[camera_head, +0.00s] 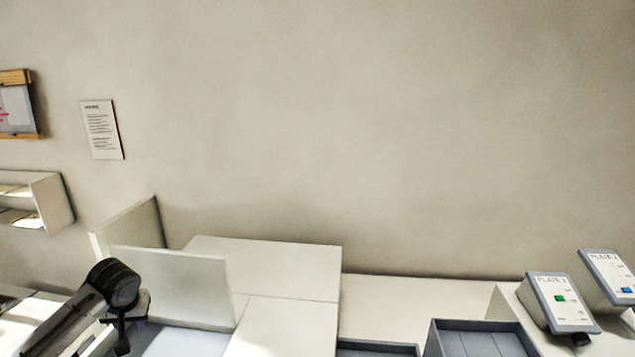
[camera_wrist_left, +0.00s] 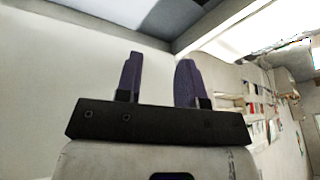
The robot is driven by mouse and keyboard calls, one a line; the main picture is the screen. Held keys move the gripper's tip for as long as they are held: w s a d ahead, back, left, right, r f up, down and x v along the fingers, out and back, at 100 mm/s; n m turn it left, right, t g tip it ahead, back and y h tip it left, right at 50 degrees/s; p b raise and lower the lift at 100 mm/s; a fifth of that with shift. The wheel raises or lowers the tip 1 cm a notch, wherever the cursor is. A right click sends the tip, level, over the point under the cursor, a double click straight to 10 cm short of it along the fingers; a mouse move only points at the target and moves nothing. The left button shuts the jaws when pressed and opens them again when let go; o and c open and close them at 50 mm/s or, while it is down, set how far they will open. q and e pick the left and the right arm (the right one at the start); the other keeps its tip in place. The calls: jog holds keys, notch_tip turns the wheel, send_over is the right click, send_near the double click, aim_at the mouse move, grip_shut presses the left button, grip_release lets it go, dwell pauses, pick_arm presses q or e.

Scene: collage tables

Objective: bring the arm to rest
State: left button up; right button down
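My left arm (camera_head: 75,312) comes in from the lower left in the head view. Its dark gripper (camera_head: 124,335) hangs low in front of an upright white panel (camera_head: 180,285). In the left wrist view the two purple-dark fingers of this gripper (camera_wrist_left: 160,70) stand apart with nothing between them, so it is open and empty. My right arm and right gripper do not show in either view.
White box-like surfaces (camera_head: 265,252) lie beyond the panel. Dark-rimmed grey trays (camera_head: 480,325) sit at the lower right. A wall shelf (camera_head: 50,200) is at left.

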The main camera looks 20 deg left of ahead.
pick_arm(q)
jog(key=w+d+r+m+t+y, duration=0.2)
jog(key=w+d+r+m+t, duration=0.15)
jog(key=d+r+m, duration=0.25)
jog(key=s+d+f+m+t+h, duration=0.1)
jog(key=s+d+m+t, duration=0.15)
jog(key=d, duration=0.65)
jog(key=s+d+f+m+t+h, duration=0.1)
jog(key=d+m+t, duration=0.25)
jog(key=d, duration=0.55)
jog(key=s+d+f+n+g+h, duration=0.1)
jog(key=s+d+f, duration=0.3)
jog(key=s+f, duration=0.4)
jog(key=s+d+f+n+g+h+p, duration=0.1)
jog(key=s+d+f+g, duration=0.3)
jog(key=s+f, duration=0.4)
jog(key=s+d+f+g+h+p, duration=0.1)
jog(key=s+d+f+g, duration=0.2)
jog(key=s, duration=1.2)
notch_tip(320, 180, down, 5)
jog(key=shift+s+d+f+n+h, duration=0.1)
jog(key=shift+s+d+n+h, duration=0.25)
jog(key=shift+d, duration=0.9)
jog(key=shift+w, duration=0.1)
jog(key=shift+c, duration=0.4)
